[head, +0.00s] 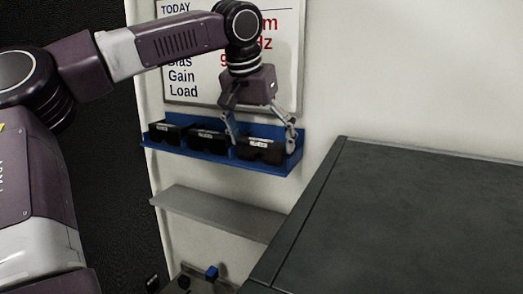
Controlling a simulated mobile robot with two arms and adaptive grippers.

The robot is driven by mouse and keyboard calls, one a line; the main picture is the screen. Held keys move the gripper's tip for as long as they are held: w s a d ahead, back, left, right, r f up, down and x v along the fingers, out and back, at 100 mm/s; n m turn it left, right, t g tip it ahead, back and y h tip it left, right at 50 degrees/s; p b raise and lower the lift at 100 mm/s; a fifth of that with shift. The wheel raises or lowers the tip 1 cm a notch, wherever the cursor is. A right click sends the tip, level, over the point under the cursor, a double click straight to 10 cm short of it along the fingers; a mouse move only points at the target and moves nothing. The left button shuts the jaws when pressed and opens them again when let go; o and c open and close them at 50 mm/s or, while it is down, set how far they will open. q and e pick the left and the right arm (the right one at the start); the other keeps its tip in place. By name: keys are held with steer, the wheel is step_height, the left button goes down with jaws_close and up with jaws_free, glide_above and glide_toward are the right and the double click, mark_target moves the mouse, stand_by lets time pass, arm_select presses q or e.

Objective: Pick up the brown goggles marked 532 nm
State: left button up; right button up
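Three dark goggles sit in a row on a blue wall rack (223,160): the left goggles (165,136), the middle goggles (206,144) and the right goggles (259,155). Each has a small white label, too small to read. Their colours all look near black, so I cannot tell which is brown or marked 532 nm. My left gripper (261,130) points down with its fingers spread wide. One finger is by the gap between the middle and right goggles, the other at the right goggles' right end. I cannot tell whether they touch. My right gripper is out of view.
A whiteboard (190,84) with writing hangs behind my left arm. A grey shelf (215,211) below the rack is empty. A large dark bench top (420,220) fills the right. A small blue object (212,272) is low down.

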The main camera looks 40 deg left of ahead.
arm_select(q)
steer(key=shift+w, duration=0.1)
steer(key=c, duration=0.4)
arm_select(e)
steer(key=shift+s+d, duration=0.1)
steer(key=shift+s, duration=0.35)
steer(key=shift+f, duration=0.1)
